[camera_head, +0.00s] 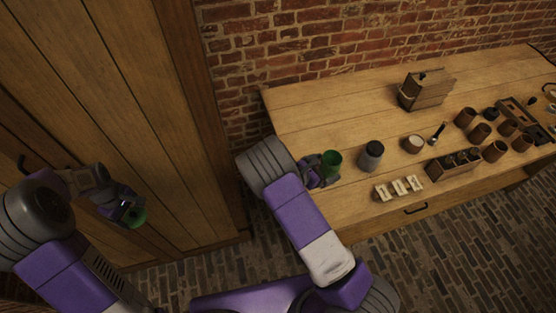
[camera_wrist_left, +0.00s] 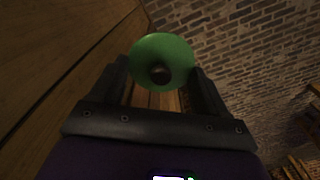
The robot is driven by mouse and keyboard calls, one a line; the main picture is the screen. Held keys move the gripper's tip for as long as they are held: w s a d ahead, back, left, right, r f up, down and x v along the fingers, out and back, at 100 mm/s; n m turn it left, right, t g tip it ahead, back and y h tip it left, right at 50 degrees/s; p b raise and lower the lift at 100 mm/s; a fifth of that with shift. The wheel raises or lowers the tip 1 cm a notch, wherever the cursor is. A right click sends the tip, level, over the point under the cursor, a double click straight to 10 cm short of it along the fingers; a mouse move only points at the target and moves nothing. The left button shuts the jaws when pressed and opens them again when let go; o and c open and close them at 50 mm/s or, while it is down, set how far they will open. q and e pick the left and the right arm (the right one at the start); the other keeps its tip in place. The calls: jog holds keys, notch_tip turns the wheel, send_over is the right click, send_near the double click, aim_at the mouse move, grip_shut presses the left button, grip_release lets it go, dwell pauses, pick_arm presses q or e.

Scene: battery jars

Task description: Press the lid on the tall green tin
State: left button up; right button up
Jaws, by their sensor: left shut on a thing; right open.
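The tall green tin (camera_head: 332,160) stands upright near the left end of the wooden table, its dark opening facing up. My right gripper (camera_head: 322,172) is open at the tin's left side; whether its fingers touch the tin is too small to tell. My left gripper (camera_head: 129,212) is shut on the green lid (camera_head: 138,218), off to the left and well away from the table. The lid also shows in the left wrist view (camera_wrist_left: 162,45) as a round green disc with a dark knob at its middle, between the two fingers.
A grey jar (camera_head: 371,155) stands right of the tin. White label cards (camera_head: 398,188) lie near the table's front edge. A wooden box (camera_head: 423,91) stands behind, and several brown cups (camera_head: 480,132) stand further right. A wooden door (camera_head: 110,90) rises behind my left gripper.

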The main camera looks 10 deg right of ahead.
pick_arm(q)
jog(key=shift+f, duration=0.1)
pick_arm(e)
jog(key=shift+x, duration=1.25)
jog(key=shift+a, duration=0.1)
jog(key=shift+c, duration=0.2)
jog(key=c, duration=1)
jog(key=shift+r, duration=0.1)
pick_arm(q)
jog(key=shift+r+p, duration=0.8)
jog(key=shift+r, duration=0.1)
pick_arm(e)
notch_tip(320, 180, up, 10)
